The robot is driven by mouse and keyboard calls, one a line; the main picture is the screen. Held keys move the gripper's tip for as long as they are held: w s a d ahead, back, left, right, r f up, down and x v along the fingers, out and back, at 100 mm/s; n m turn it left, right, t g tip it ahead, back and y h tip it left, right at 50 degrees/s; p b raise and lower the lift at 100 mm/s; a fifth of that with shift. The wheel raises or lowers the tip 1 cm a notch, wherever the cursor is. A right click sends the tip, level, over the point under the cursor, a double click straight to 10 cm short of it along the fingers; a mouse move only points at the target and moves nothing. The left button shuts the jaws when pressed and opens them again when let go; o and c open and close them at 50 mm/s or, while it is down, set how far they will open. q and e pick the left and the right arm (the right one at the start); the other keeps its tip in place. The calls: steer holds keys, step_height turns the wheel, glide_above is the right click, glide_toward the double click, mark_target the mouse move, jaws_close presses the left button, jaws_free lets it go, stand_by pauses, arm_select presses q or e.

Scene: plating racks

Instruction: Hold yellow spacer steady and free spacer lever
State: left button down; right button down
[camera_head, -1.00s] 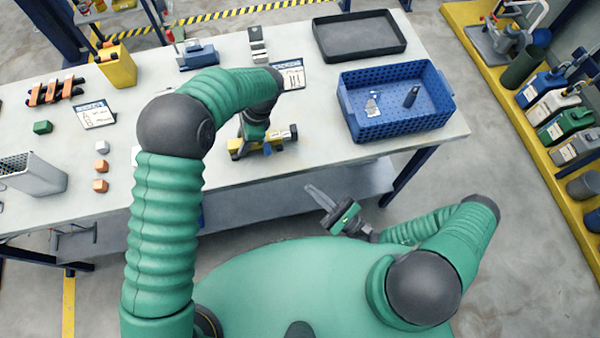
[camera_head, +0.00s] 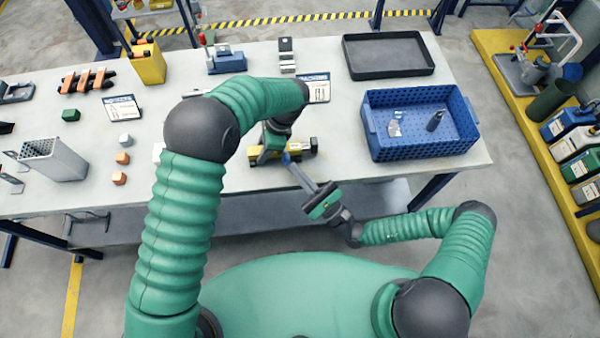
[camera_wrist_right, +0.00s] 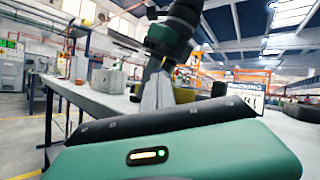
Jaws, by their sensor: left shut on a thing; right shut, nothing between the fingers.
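The yellow spacer (camera_head: 306,148) lies on the table near its front edge, partly hidden by my left arm. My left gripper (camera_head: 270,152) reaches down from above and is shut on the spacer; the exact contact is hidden. A small blue part (camera_head: 287,158), apparently the spacer lever, shows at the front of the spacer. My right gripper (camera_head: 290,164) is shut and empty, its fingertips close to the blue part; I cannot tell whether they touch. In the right wrist view the closed fingers (camera_wrist_right: 156,92) point toward my left arm.
A blue perforated crate (camera_head: 375,145) holding small parts stands to the right, with a black tray (camera_head: 347,60) behind it. Orange blocks (camera_head: 120,179) and a grey perforated holder (camera_head: 45,150) are at the left.

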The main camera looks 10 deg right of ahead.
steer(key=shift+h, duration=0.3)
steer(key=shift+w+d+r+m+h, duration=0.2)
steer(key=shift+r+m+h, duration=0.25)
steer(key=shift+m+h, duration=0.45)
steer(key=shift+s+a+r+m+g+h, duration=0.15)
steer(key=shift+r+m+g+h, duration=0.55)
steer(key=shift+m, duration=0.4)
steer(key=shift+w+r, duration=0.2)
steer(key=shift+r, duration=0.25)
steer(key=shift+w+r, duration=0.2)
steer(key=shift+r, duration=0.25)
steer(key=shift+w+r+m+g+h, duration=0.4)
steer(key=shift+w+r+m+g, duration=0.1)
steer(key=shift+r+g, duration=0.1)
steer(key=shift+w+r+m+g+h, duration=0.3)
steer(key=shift+m+g+h, duration=0.25)
steer(key=shift+g, duration=0.4)
steer(key=shift+w+r+m+g+h, duration=0.3)
steer(key=shift+m+g, duration=0.4)
steer(key=shift+g, duration=0.2)
steer(key=shift+w+r+m+g+h, duration=0.3)
steer(key=shift+m+g+h, duration=0.25)
steer(key=shift+g, duration=0.4)
steer(key=shift+r, duration=0.15)
